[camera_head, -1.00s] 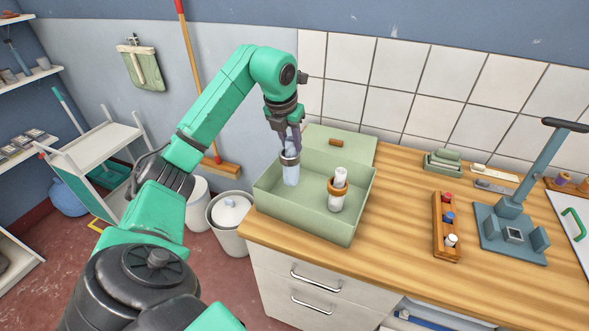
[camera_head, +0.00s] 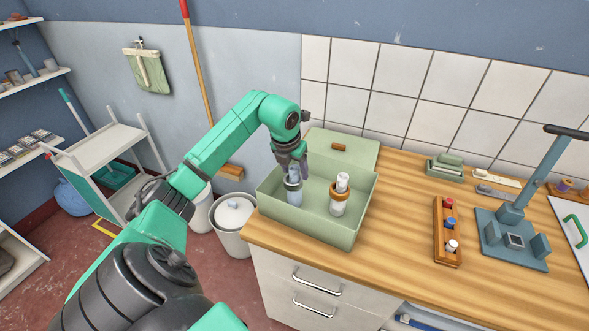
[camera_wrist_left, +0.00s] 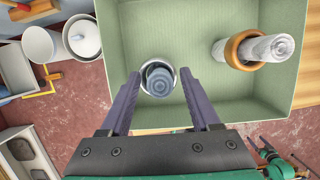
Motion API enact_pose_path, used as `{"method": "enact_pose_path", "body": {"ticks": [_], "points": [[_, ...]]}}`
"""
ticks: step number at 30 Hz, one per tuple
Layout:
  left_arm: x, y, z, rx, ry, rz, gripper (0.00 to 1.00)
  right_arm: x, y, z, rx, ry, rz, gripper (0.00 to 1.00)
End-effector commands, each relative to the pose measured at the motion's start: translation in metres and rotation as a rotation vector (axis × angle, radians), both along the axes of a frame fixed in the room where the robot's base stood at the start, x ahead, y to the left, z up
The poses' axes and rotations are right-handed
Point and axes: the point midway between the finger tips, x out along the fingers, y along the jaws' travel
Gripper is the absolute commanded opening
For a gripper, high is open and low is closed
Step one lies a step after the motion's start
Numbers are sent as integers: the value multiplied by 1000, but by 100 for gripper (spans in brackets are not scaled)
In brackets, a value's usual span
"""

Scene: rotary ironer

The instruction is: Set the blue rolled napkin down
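The blue rolled napkin (camera_head: 294,196) with a silver ring stands upright in the left part of the green open box (camera_head: 301,228). In the left wrist view the napkin (camera_wrist_left: 160,80) shows end-on, with its ring around it. My left gripper (camera_head: 293,168) is above the box, pointing down at the napkin. In the left wrist view its fingers (camera_wrist_left: 160,88) are spread on either side of the napkin, with a visible gap on both sides. A white rolled napkin (camera_head: 339,194) in an orange-brown ring stands to the right in the same box.
The box's lid (camera_head: 344,148) with a brown handle lies behind it. On the wooden counter (camera_head: 400,200) to the right are a wooden rack (camera_head: 447,232) with small rolls and a blue-grey press (camera_head: 513,225). White bins (camera_head: 233,214) stand on the floor at left.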

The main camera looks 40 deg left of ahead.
Motion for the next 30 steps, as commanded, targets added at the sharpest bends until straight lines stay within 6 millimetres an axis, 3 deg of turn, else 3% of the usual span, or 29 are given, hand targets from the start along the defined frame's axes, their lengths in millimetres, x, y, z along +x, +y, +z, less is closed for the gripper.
{"method": "enact_pose_path", "body": {"ticks": [8,18,21,30], "points": [[-3,0,14,3,-3,0,63,-1,-1,-4,-1,2,0,89],[-27,-6,95,2,-6,0,63,-1,-1,-19,-2,3,0,89],[-32,-8,110,1,-3,0,63,-1,-1,-18,-2,3,1,89],[-35,-9,117,1,1,0,63,-1,-1,-18,-1,2,1,89]]}}
